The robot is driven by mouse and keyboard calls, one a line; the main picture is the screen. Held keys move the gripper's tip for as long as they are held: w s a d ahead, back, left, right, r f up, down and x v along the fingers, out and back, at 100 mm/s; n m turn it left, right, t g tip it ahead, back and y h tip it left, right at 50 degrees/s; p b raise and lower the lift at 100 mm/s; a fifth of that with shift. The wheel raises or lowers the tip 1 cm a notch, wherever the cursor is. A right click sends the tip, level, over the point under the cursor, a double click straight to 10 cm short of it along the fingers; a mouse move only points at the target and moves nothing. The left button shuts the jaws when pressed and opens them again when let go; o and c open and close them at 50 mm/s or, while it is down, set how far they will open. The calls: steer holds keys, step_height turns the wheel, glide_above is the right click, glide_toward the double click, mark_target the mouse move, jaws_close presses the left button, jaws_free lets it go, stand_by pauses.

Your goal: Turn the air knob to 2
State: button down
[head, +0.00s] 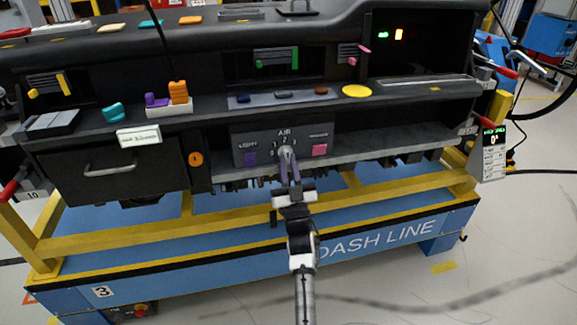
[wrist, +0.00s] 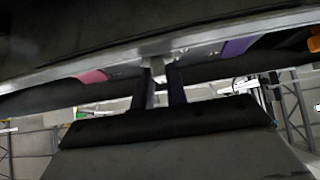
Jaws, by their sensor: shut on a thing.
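The air panel (head: 243,136) is a dark plate on the front of the dashboard, marked AIR with numbers around its knob. The light grey air knob (head: 286,151) sits in its middle, partly hidden by my fingers. My gripper (head: 289,168) reaches up from below and is shut on the knob. The wrist view shows the two purple-grey fingers on either side of the pale knob (wrist: 158,66). I cannot tell which number the knob points to.
A purple switch (head: 250,159) is left of the knob and a pink switch (head: 319,150) is right of it. A metal ledge (head: 390,150) runs close beneath the panel. An orange round knob (head: 196,159) and a drawer handle (head: 109,169) are further left. Yellow rails (head: 130,231) lie below.

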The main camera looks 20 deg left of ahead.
steer(key=c, duration=1.4)
jaws_free()
steer(key=shift+s, duration=0.1)
steer(key=b+v, duration=0.2)
steer(key=v, duration=1.1)
steer(key=shift+s+d+f, duration=0.15)
steer(key=shift+d+f, duration=0.05)
steer(key=shift+f, duration=0.05)
